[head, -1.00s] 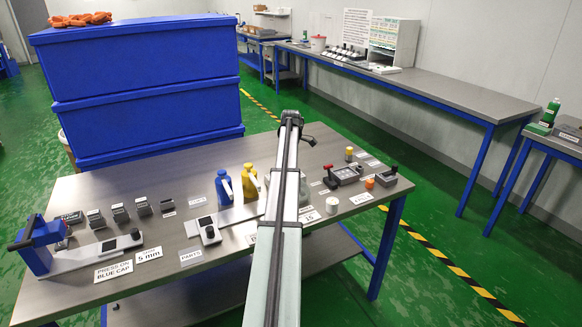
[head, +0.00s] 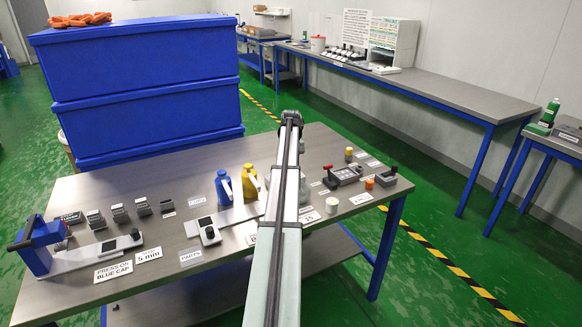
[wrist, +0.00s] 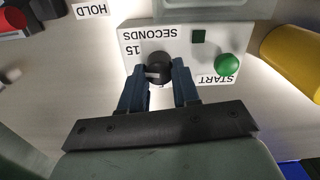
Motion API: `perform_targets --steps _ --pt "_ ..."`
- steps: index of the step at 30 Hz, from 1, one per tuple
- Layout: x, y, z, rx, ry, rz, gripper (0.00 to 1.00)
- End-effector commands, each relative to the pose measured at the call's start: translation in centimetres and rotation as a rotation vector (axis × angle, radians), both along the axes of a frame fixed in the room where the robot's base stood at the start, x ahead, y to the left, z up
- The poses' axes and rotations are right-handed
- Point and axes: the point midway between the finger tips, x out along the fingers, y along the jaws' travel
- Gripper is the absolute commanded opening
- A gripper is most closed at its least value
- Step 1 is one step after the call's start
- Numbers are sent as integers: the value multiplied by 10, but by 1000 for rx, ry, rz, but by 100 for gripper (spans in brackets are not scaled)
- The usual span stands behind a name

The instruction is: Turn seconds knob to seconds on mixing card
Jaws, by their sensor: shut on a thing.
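In the wrist view the seconds knob (wrist: 155,72) is a round black knob with a pale mark, on a white panel (wrist: 208,42). The panel reads SECONDS and 15, upside down in this view. My gripper (wrist: 159,78) has its two dark blue fingers on either side of the knob and is shut on it. In the head view my arm covers the panel, knob and gripper. I cannot make out a mixing card.
In the wrist view a yellow object (wrist: 292,50) lies right of the panel and a HOLD label (wrist: 91,9) lies left. In the head view blue (head: 224,187) and yellow (head: 250,182) bottles stand left of my arm. A large blue bin (head: 140,85) stands behind the table.

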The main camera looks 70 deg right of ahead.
Motion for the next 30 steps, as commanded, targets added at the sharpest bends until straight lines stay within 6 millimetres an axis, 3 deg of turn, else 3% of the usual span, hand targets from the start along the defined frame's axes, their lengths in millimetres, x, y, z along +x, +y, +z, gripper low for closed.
perform_targets --steps 15,30 --pt "0 -1 0 -1 -1 -336 0" --pt "0 -2 1 -1 -1 -401 0"
